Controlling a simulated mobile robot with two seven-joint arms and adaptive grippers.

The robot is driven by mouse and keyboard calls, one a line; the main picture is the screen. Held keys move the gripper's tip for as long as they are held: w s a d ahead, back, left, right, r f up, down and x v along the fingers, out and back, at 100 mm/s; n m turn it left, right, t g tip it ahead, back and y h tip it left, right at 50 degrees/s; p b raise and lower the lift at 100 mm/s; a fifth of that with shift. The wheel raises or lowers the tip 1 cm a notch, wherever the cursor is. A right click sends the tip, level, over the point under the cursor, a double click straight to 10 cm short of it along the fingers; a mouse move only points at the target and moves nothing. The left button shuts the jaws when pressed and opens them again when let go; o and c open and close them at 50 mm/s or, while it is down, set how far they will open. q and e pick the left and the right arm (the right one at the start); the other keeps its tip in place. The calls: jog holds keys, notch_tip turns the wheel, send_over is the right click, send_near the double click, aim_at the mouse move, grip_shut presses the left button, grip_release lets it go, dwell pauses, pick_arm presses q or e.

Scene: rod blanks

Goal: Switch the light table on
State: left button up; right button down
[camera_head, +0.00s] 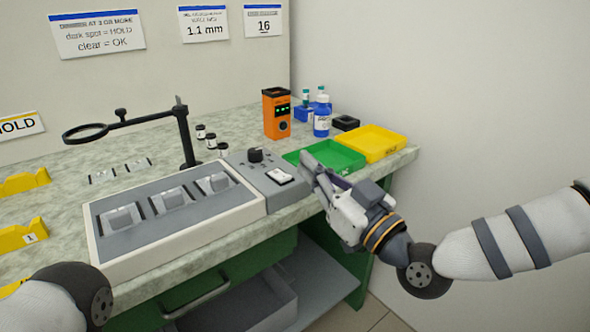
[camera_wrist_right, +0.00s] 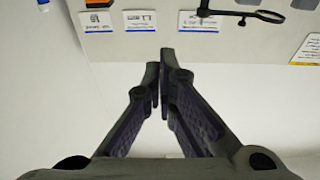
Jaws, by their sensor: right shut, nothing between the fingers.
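The light table (camera_head: 110,262) is a low box with a white rim on the bench, its panel grey and unlit, with several clear blocks on it. Its grey control box (camera_head: 257,184) at the right end carries a dark knob (camera_head: 255,155) and a white rocker switch (camera_head: 279,176). My right gripper (camera_head: 306,163) is shut and empty, just right of the switch in the head view; I cannot tell whether it touches the box. In the right wrist view its fingers (camera_wrist_right: 158,88) are together with nothing between them. My left gripper is out of view; only part of that arm shows.
A green tray (camera_head: 345,157) and a yellow tray (camera_head: 385,158) stand behind my right gripper. An orange device (camera_head: 276,131), a blue bottle (camera_head: 322,122) and small vials (camera_head: 211,139) stand farther back. A magnifier (camera_head: 86,133) on a stand rises behind the table.

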aim_at(292, 184)
jog(key=x, duration=0.5)
jog(key=shift+w+a, duration=0.2)
jog(key=shift+w, duration=0.1)
notch_tip(292, 184, down, 3)
jog(key=shift+s+d+r, duration=0.1)
jog(key=shift+s+d, duration=0.1)
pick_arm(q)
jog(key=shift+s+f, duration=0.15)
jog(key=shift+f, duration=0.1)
pick_arm(e)
jog(key=shift+s+f, duration=0.1)
jog(key=shift+f, duration=0.45)
jog(key=shift+f, duration=0.1)
jog(key=shift+s+d+f+b, duration=0.1)
jog(key=shift+f+b, duration=0.45)
jog(key=shift+f, duration=0.25)
jog(key=shift+r, duration=0.1)
notch_tip(292, 184, up, 6)
jog(key=p, duration=0.2)
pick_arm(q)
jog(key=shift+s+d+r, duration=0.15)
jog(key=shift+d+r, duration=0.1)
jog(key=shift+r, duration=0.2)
pick_arm(e)
jog(key=s+d+f, duration=0.5)
jog(key=s+f, duration=0.1)
jog(key=s, duration=0.1)
jog(key=shift+s+d, duration=0.35)
jog(key=shift+s, duration=0.05)
